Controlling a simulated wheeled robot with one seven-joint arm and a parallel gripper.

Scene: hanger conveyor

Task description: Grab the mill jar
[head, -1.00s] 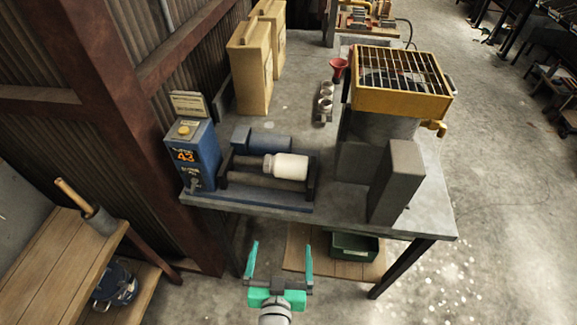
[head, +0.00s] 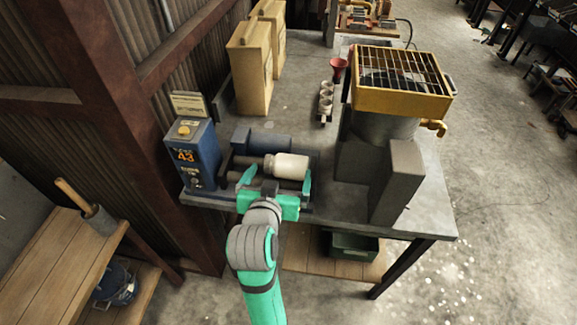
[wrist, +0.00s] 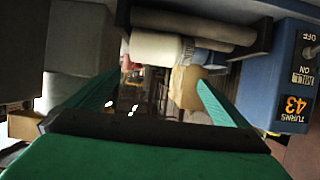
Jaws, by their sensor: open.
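The white mill jar (head: 287,166) lies on its side on the dark rollers of the blue-based mill (head: 192,154) on the grey bench. In the wrist view the pale jar (wrist: 155,47) shows above the space between my fingers, with its narrower end to the right. My gripper (head: 278,180) is open and empty at the front edge of the mill, close to the jar. In the head view its fingers spread left and right of the jar's near side. I cannot tell whether they touch it. My gripper (wrist: 157,88) partly hides the rollers in the head view.
The blue control box shows "43" (wrist: 293,108). A grey machine with a yellow grated top (head: 400,82) stands right of the mill. A green bin (head: 354,246) sits below.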

